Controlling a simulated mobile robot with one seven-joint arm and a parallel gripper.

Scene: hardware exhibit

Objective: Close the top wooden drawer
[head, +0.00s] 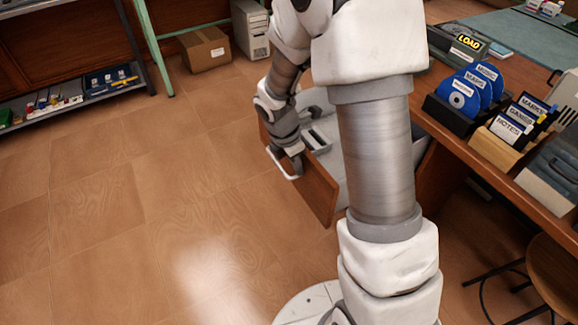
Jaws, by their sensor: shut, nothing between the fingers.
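The wooden drawer (318,190) stands pulled out from under the desk, with a brown wooden front and a grey inside. Its front faces left, and my arm hides part of the drawer. Some items show inside it, too small to name. My gripper (292,172) is at the outer side of the drawer front, near its upper edge, and looks shut and empty. A pale bar shows at the gripper; I cannot tell whether it is the drawer's handle or a finger, nor whether the gripper touches the front.
The wooden desk (470,165) holds blue discs in a black holder (459,112), a wooden file box (496,150) and a grey case. A stool (553,268) stands at the lower right. A cardboard box (205,50) and a shelf are at the back. The floor on the left is clear.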

